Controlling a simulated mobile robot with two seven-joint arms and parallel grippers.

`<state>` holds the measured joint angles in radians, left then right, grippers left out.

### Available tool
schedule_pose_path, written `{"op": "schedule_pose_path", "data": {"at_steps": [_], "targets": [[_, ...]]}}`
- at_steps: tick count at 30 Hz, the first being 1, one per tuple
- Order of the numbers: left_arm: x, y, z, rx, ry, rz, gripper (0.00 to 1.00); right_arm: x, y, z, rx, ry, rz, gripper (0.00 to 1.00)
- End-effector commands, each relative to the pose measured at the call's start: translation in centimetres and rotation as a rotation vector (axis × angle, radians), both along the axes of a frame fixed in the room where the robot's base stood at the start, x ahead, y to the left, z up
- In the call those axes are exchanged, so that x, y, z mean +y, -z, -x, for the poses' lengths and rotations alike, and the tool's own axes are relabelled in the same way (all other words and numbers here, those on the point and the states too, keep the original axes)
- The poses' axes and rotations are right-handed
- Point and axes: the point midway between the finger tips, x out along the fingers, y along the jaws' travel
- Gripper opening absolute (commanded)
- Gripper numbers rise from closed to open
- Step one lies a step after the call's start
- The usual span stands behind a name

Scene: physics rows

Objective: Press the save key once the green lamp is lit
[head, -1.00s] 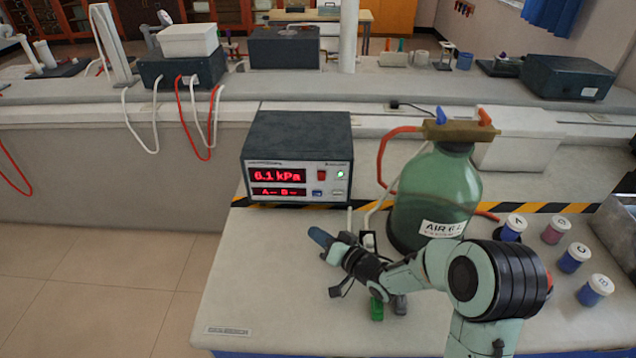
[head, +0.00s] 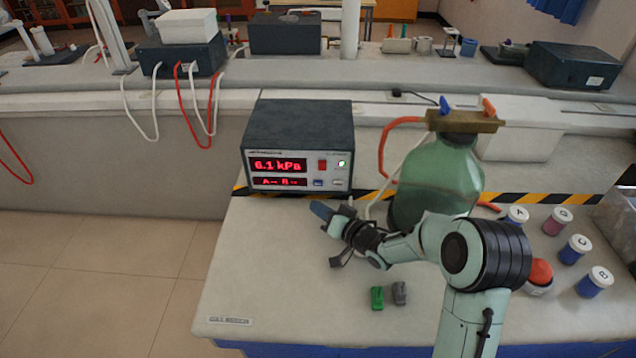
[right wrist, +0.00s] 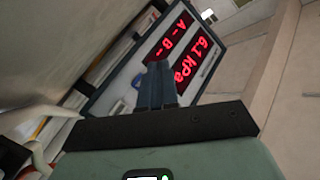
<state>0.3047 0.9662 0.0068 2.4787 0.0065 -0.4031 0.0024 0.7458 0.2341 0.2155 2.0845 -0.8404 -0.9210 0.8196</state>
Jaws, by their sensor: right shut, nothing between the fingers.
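The meter box (head: 298,135) stands on the bench, its red display reading 6.1 kPa above "A-- B--". A small round lamp (head: 341,164) at the right of its front panel looks bright pale green. Below it are a blue key (head: 319,183) and a pale key (head: 338,184); their labels are too small to read. My right gripper (head: 320,210) is shut and empty, just in front of the panel and below the blue key, apart from it. In the right wrist view its closed fingers (right wrist: 160,82) point at the panel beside the blue key (right wrist: 138,80). My left gripper is out of view.
A green glass bottle (head: 436,185) with tubing stands right of the meter, close behind my right arm. Several lidded jars (head: 575,250) are at the right. A green clip (head: 377,298) and a grey clip (head: 399,292) lie in front. The front left bench top is clear.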

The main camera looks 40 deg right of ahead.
Motion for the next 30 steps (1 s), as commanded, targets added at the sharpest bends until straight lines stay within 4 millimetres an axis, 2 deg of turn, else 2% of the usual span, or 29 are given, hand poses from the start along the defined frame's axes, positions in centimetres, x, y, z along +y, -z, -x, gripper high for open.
{"op": "schedule_pose_path", "data": {"at_steps": [6,12,30], "targets": [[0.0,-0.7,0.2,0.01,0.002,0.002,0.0,-2.0,-0.1,-2.3,-0.001,0.001,0.0,0.0],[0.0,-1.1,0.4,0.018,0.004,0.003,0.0,-3.0,-0.1,-3.5,0.001,-0.001,0.0,0.0],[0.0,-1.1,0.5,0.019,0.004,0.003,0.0,-3.3,0.0,-3.8,0.0,0.0,0.001,0.0]]}}
